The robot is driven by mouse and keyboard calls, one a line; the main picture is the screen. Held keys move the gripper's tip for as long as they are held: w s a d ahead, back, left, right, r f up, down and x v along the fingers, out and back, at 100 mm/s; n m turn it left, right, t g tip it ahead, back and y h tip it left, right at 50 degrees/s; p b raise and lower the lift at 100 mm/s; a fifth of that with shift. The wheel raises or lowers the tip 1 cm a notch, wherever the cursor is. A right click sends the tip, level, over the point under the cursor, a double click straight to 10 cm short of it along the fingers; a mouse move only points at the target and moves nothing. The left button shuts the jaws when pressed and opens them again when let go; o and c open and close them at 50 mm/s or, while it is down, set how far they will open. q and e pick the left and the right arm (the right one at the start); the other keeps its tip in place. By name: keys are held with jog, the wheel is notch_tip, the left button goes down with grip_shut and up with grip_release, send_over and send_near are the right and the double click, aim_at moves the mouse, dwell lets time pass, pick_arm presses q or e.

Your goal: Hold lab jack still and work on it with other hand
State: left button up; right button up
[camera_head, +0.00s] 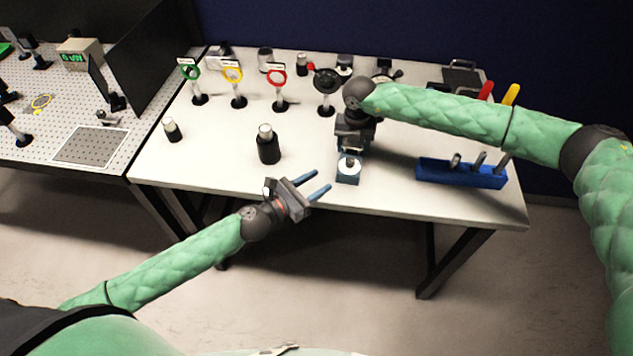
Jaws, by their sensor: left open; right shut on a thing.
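The lab jack (347,177) is a small blue piece with a pale round part, near the front edge of the white table. My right gripper (351,150) reaches down from behind and above it and is shut on it. The gripper and wrist hide the jack's back part. My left gripper (321,185) is open and empty at the table's front edge, to the left of the jack. Its two blue fingers point right toward the jack and are apart from it.
A black bottle (268,147) stands left of the jack, and a smaller one (172,130) farther left. A blue tool holder (460,174) sits to the right. Green, yellow and red ring mounts (277,77) stand behind. The table's front-left surface is clear.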

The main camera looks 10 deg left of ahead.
jog(key=o, duration=1.6)
jog(key=shift+r, duration=0.15)
